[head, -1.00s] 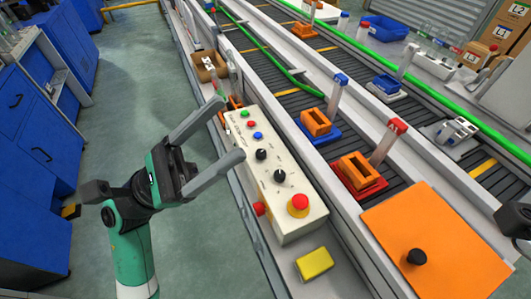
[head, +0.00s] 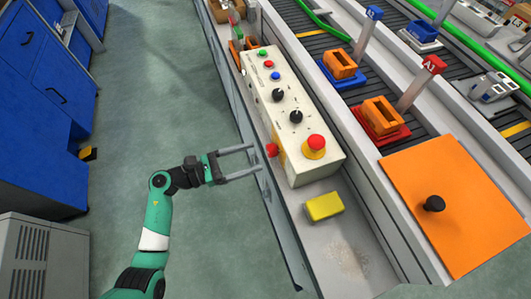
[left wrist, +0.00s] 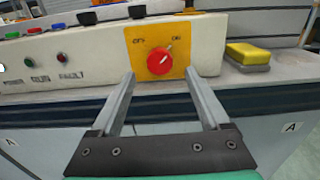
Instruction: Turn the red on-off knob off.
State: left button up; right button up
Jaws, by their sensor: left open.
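The red on-off knob (head: 271,150) is on the side face of the cream control box (head: 330,160). In the left wrist view the knob (left wrist: 159,61) sits on a yellow plate (left wrist: 135,40) marked OFF at upper left and ON at upper right. Its white pointer line tilts up and right, toward ON. My left gripper (head: 256,159) is open and points at the knob from the left. In the left wrist view its fingers (left wrist: 160,72) are on either side of the knob, apparently short of it, with nothing between them. My right gripper is not in view.
A yellow sponge-like block (head: 324,206) lies near the box's end. A red emergency button (head: 315,144), black dials and small buttons are on the box's top. An orange plate with a black knob (head: 434,204) is at right. The floor left of the bench is clear.

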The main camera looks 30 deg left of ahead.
aim_at(268, 152)
pick_arm(q)
jog(key=b+x, duration=0.1)
jog(key=x, duration=0.4)
jog(key=shift+w, duration=0.1)
grip_shut()
